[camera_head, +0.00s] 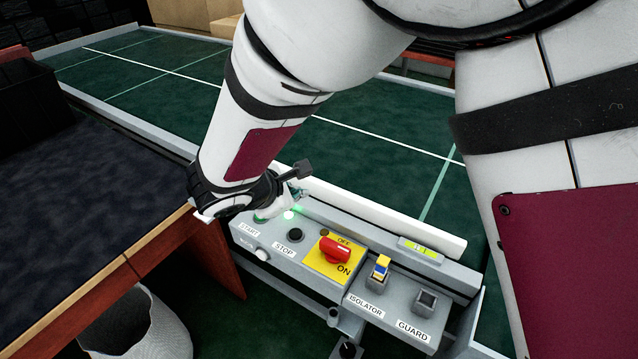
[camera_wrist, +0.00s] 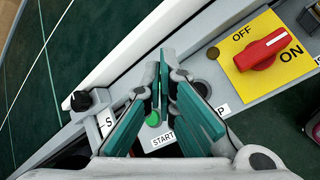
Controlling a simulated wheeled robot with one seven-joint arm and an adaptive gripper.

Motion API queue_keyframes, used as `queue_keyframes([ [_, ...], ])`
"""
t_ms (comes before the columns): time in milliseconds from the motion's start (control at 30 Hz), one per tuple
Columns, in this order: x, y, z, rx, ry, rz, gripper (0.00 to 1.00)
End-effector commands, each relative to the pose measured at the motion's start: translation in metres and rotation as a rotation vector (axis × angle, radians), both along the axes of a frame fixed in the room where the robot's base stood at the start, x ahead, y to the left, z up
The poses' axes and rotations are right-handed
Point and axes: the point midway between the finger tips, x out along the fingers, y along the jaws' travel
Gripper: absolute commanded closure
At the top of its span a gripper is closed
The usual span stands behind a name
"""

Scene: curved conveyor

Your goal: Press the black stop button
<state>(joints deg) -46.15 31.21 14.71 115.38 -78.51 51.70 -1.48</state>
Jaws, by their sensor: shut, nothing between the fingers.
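The black stop button (camera_head: 296,235) stands on the grey control panel (camera_head: 310,283), above its white STOP label (camera_head: 284,249). In the wrist view a dark round part of the stop button (camera_wrist: 203,88) shows beside my right finger, and the finger covers most of its label. My gripper (camera_head: 275,207) is shut and empty, to the left of the stop button and over the START end of the panel. Its teal fingers also show in the wrist view (camera_wrist: 163,85). The green start button (camera_wrist: 152,118) shows near the fingers.
A red rotary switch (camera_head: 335,250) on a yellow plate sits right of the stop button. The isolator (camera_head: 379,272) and guard switch (camera_head: 426,301) are further right. A white rail (camera_head: 380,223) runs behind the panel. A dark-topped table (camera_head: 80,215) stands left.

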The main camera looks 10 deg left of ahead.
Motion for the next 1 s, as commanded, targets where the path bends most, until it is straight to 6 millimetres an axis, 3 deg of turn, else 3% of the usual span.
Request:
queue_keyframes([
  [267, 0.001, -0.001, -0.007, -0.001, 0.001, -0.002, 1.00],
  [700, 0.001, -0.001, -0.063, -0.002, 0.000, 0.000, 1.00],
  [1000, 0.001, -0.001, -0.085, -0.001, 0.001, -0.002, 1.00],
])
